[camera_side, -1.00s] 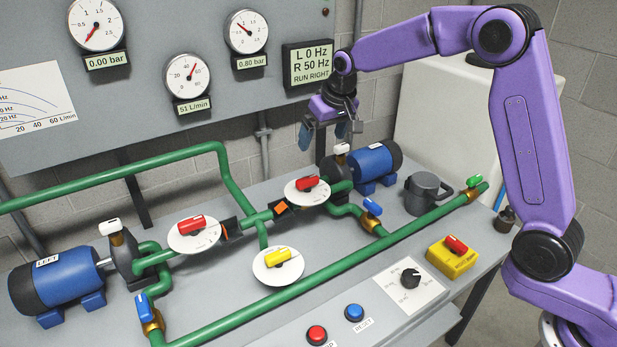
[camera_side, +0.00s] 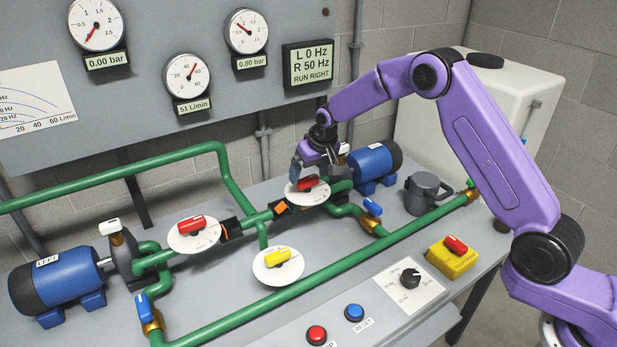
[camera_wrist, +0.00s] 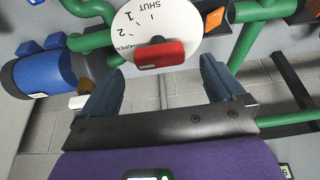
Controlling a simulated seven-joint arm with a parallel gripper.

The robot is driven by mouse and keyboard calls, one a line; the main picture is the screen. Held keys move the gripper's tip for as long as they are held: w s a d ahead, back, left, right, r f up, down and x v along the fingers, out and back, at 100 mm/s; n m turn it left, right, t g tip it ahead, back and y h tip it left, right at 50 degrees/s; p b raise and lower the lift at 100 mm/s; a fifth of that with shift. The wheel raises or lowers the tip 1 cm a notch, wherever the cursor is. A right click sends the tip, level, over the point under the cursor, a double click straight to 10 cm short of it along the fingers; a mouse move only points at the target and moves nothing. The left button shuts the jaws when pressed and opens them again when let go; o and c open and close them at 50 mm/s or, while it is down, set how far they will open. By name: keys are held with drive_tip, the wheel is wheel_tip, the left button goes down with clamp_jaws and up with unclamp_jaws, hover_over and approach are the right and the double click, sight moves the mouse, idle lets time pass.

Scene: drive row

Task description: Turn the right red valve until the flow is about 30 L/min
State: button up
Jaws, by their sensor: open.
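The right red valve handle (camera_side: 307,184) sits on a round white dial (camera_side: 316,197) on the green pipe. In the wrist view the red handle (camera_wrist: 160,55) lies across its dial (camera_wrist: 185,22), which is marked SHUT, 1, 2 and OPEN. My gripper (camera_side: 305,172) is low over this valve, and its fingers hide part of the dial in the side view. In the wrist view my gripper (camera_wrist: 160,66) is open, with one finger on each side of the handle and clear gaps to it. The flow meter (camera_side: 188,80) reads 51 L/min.
The left red valve (camera_side: 192,224), a yellow valve (camera_side: 278,257) and several green pipes are nearby. The right blue pump motor (camera_side: 375,163) stands close behind my gripper. The panel screen (camera_side: 308,65) reads L 0 Hz, R 50 Hz, RUN RIGHT.

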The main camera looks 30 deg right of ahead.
sight(307, 179)
drive_tip(key=shift+x, duration=1.75)
drive_tip(key=c, duration=1)
drive_tip(key=shift+c, duration=0.2)
drive_tip(key=shift+m, duration=0.4)
drive_tip(key=m+h, duration=0.1)
drive_tip(key=m, duration=0.2)
drive_tip(key=shift+a+h, duration=0.15)
drive_tip(key=shift+h, duration=0.15)
drive_tip(key=shift+m+g+h, duration=0.4)
drive_tip(key=shift+m+h, duration=0.1)
drive_tip(key=shift+m, duration=1.2)
